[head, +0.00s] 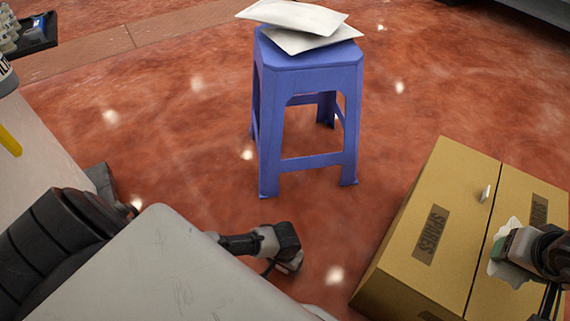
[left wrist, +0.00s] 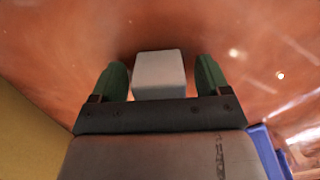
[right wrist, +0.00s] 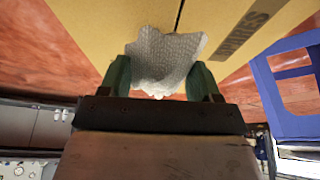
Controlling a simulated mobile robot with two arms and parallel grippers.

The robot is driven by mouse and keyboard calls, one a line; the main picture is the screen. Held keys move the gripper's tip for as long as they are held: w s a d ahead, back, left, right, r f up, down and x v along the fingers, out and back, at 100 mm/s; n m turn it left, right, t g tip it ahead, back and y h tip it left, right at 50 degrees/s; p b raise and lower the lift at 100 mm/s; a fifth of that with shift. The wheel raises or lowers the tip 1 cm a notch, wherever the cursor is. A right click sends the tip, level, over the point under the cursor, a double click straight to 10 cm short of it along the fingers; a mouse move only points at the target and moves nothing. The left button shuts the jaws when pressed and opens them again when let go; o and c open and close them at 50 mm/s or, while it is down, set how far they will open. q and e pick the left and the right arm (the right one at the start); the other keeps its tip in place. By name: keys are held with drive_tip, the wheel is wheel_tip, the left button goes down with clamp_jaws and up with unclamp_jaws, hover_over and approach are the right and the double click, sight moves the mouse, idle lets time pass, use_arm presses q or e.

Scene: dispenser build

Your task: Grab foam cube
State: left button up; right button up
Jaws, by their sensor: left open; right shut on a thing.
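The foam cube, a pale grey block (left wrist: 159,74), lies between the green fingers of my left gripper (left wrist: 162,82) in the left wrist view. The fingers are open, and a gap shows beside the cube on the right. In the head view my left gripper (head: 284,252) is low over the red floor, left of the cardboard box; the cube is not clear there. My right gripper (right wrist: 164,80) is shut on a crumpled white bubble-wrap piece (right wrist: 165,55), which also shows at the right edge of the head view (head: 508,266), over the box.
A closed cardboard box (head: 400,262) stands at the lower right, with a small white piece (head: 486,193) on top. A blue stool (head: 308,75) holds two white pouches (head: 300,22). Open red floor lies between stool and box. A black tray (head: 38,35) is at top left.

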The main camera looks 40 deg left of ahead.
use_arm(q)
drive_tip(key=c, duration=1)
drive_tip(key=shift+r, duration=0.15)
